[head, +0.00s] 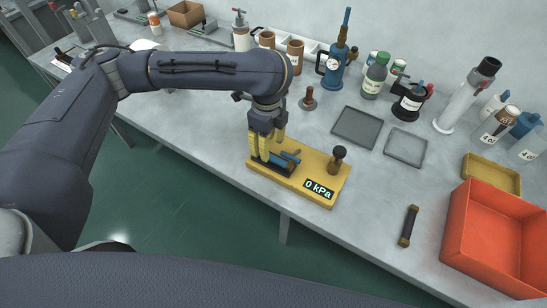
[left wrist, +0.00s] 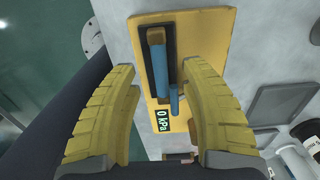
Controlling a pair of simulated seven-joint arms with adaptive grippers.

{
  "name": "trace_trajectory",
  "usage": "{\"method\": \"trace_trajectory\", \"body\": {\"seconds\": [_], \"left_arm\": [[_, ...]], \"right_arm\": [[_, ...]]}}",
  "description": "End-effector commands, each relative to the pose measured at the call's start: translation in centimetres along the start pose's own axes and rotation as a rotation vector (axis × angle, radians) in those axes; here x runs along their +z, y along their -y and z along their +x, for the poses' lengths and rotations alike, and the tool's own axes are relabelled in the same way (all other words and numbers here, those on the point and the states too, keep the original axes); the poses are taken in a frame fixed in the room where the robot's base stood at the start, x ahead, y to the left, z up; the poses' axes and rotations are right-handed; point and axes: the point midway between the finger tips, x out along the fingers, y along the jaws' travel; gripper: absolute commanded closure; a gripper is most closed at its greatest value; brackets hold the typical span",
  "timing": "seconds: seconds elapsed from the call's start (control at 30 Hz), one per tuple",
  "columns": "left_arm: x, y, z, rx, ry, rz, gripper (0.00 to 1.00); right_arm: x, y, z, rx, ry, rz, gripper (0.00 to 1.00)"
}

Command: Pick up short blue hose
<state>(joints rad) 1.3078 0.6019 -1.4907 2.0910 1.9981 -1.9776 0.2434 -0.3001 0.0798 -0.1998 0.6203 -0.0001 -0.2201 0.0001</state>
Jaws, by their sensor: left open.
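A blue hose (left wrist: 159,68) with a brown end lies on a black pad on the yellow board (head: 320,168). A thinner blue piece (left wrist: 174,100) lies beside it; I cannot tell for certain which is the short hose. The blue also shows in the head view (head: 283,161), partly hidden by the fingers. My left gripper (head: 267,152) points down over the board's left end. In the left wrist view its yellow fingers (left wrist: 158,78) are open, one each side of the blue hose, with nothing gripped. My right gripper is not in view.
The board has a display (head: 319,189) reading 0 kPa and a brown-topped post (head: 336,160). A dark bar with brown ends (head: 409,226) and a red bin (head: 497,237) are to the right. Two grey trays (head: 357,127) and bottles stand behind.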

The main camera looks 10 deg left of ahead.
Motion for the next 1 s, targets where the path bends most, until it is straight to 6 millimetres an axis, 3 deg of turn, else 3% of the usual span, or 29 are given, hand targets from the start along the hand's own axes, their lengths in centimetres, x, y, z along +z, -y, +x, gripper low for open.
{"method": "trace_trajectory", "body": {"seconds": [0.5,0.9,1.0], "left_arm": [[0.2,-0.1,4.4,0.001,-0.002,-0.001,0.55],[0.2,0.0,4.8,-0.001,0.000,-0.001,0.53],[0.2,-0.1,4.8,-0.001,0.000,-0.001,0.65]], "right_arm": [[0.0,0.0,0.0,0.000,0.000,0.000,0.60],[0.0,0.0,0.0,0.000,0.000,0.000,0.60],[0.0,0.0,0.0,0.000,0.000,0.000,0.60]]}}
